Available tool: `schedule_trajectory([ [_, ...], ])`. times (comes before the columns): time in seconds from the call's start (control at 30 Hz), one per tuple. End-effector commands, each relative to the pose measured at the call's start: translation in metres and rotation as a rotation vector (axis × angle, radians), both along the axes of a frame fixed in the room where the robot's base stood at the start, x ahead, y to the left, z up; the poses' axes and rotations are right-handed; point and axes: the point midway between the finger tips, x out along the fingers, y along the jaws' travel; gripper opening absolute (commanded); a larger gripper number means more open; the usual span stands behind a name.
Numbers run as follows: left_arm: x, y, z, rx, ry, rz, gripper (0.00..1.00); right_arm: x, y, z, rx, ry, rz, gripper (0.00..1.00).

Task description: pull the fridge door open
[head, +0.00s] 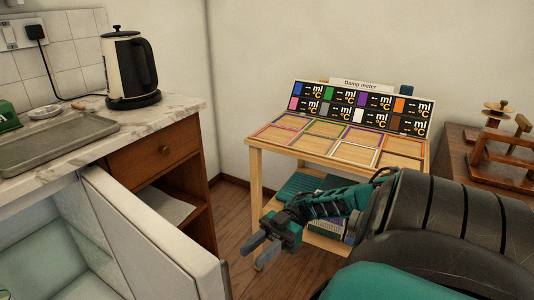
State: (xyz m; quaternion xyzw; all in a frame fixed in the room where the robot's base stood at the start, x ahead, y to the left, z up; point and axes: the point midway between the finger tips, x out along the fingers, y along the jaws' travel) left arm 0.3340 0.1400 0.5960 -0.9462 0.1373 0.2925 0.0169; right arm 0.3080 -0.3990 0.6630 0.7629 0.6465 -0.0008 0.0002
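The fridge door (150,236) is a thick white panel at the lower left. It stands open, and the pale inside of the fridge (40,240) shows to its left, under the marble counter. My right gripper (254,256) is to the right of the door's free edge, apart from it in the picture. Its two grey fingers are spread with a gap between them, and nothing is held. No handle shows on the door from here. My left gripper is not in view.
The marble counter (188,104) holds a kettle (129,70) and a grey tray (55,145). A wooden cabinet (185,160) stands behind the door. A wooden stand (254,190) with a colour-labelled board is ahead. Brown floor (234,215) lies clear between cabinet and stand.

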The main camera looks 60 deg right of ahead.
Motion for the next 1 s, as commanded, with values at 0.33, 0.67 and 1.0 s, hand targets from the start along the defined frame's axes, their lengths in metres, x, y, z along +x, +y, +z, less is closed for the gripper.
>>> schedule_trajectory([
  [0.33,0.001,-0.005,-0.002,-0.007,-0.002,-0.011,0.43,-0.006,-0.036,-0.001,0.0,0.0,0.0,0.35],
  [0.67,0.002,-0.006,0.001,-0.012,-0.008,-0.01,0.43,-0.006,-0.037,0.0,0.0,0.0,0.001,0.35],
  [1.0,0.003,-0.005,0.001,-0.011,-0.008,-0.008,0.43,-0.006,-0.037,0.0,0.0,0.001,0.001,0.35],
])
